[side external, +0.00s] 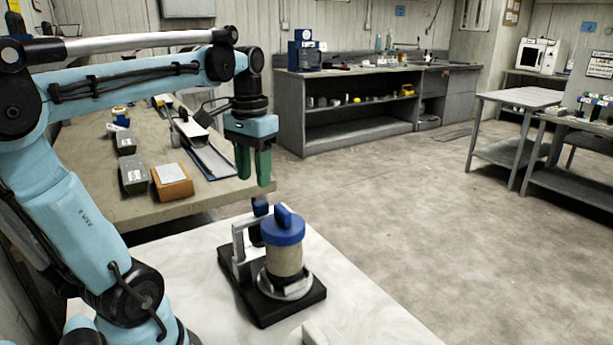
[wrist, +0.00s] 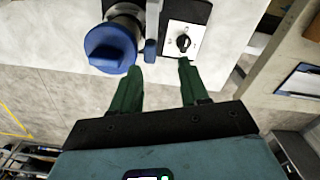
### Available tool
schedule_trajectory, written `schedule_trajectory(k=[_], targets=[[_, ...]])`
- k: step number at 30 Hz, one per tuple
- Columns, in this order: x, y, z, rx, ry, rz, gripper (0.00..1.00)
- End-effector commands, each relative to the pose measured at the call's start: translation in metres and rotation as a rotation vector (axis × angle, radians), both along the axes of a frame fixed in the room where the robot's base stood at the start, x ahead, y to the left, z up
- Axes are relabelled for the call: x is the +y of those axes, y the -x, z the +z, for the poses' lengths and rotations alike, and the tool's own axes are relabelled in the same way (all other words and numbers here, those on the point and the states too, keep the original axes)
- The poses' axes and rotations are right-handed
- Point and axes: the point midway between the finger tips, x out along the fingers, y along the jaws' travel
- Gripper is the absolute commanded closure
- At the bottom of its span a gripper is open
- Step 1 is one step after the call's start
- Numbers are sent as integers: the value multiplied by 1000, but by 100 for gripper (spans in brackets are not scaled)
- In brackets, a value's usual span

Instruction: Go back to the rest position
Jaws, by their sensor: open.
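My gripper (side external: 254,166) has green fingers and hangs pointing down, above and a little left of a device on the white table (side external: 190,270). The device has a black base (side external: 262,312), a grey bracket and a cylindrical core liner (side external: 284,262) with a blue cap (side external: 283,228), standing upright. In the wrist view my gripper's fingers (wrist: 160,80) are apart with nothing between them. The blue cap (wrist: 110,46) shows there to the left of the fingers, and a white panel with a black knob (wrist: 183,42) lies beyond the right finger.
A long beige bench (side external: 150,208) behind holds an orange-brown box (side external: 172,182), grey boxes (side external: 133,175) and a tray-like instrument (side external: 208,158). A grey cabinet (side external: 345,130) stands at the back wall. Side tables (side external: 522,97) are at right. The floor between is clear.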

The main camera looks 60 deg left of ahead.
Motion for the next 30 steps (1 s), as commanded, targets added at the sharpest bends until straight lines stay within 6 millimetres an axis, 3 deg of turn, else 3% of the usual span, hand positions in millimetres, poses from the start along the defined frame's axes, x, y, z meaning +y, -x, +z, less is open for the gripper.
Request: schedule_trajectory(k=[9, 21, 26, 30], targets=[[0, 0, -30, 1, 0, 0, 55], [0, 0, -34, 1, 0, 0, 54], [5, -3, -28, 1, 0, 69, 29], [19, -11, -6, 0, 0, 319, 8]])
